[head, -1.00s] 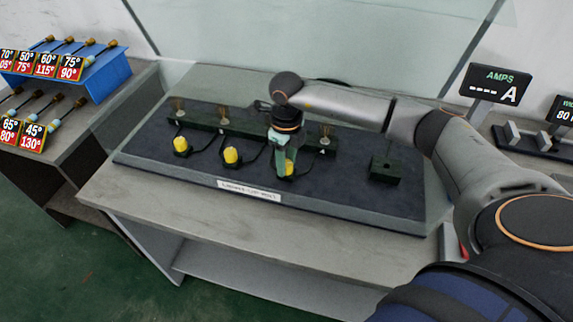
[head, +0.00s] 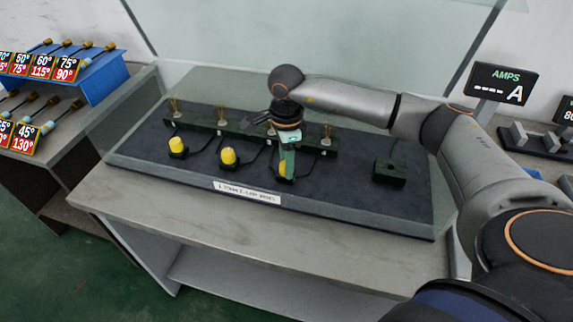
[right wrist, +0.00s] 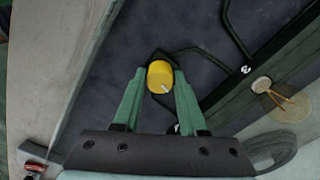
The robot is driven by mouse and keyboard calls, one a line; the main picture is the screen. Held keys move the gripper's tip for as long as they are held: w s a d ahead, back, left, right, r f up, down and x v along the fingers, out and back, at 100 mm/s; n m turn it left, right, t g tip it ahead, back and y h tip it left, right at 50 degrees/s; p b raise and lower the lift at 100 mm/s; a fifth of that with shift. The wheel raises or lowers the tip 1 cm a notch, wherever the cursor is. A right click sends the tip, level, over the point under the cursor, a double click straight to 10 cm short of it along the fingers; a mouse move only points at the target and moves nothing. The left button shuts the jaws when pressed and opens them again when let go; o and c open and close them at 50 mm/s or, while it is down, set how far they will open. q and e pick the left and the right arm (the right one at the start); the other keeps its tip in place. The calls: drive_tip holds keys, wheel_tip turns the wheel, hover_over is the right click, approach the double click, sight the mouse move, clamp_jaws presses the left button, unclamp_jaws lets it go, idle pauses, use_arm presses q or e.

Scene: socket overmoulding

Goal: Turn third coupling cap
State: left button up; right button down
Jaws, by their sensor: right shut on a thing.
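The third coupling cap (head: 282,168) is yellow and stands on the dark mat, the rightmost of three yellow caps. My right gripper (head: 287,170) points down over it and partly hides it in the head view. In the right wrist view, the two green fingers (right wrist: 160,82) are shut on the cap (right wrist: 159,73), one on each side. A pale mark shows on the cap's top. The other two caps, the first (head: 176,145) and the second (head: 228,156), stand to its left. My left gripper is not in view.
A dark green rail (head: 205,125) with upright bulb-like pieces runs behind the caps, with black cables between. A dark green block (head: 389,172) stands at the right. A clear screen (head: 330,45) rises at the back. A blue rack (head: 104,84) is at the left.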

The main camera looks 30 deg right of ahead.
drive_tip(key=shift+w+r+n+b, duration=0.1)
drive_tip(key=shift+n+b, duration=0.2)
drive_tip(key=shift+n, duration=0.7)
drive_tip(key=shift+c, duration=2.3)
unclamp_jaws()
wheel_tip(320, 180, up, 12)
drive_tip(key=shift+r, duration=0.25)
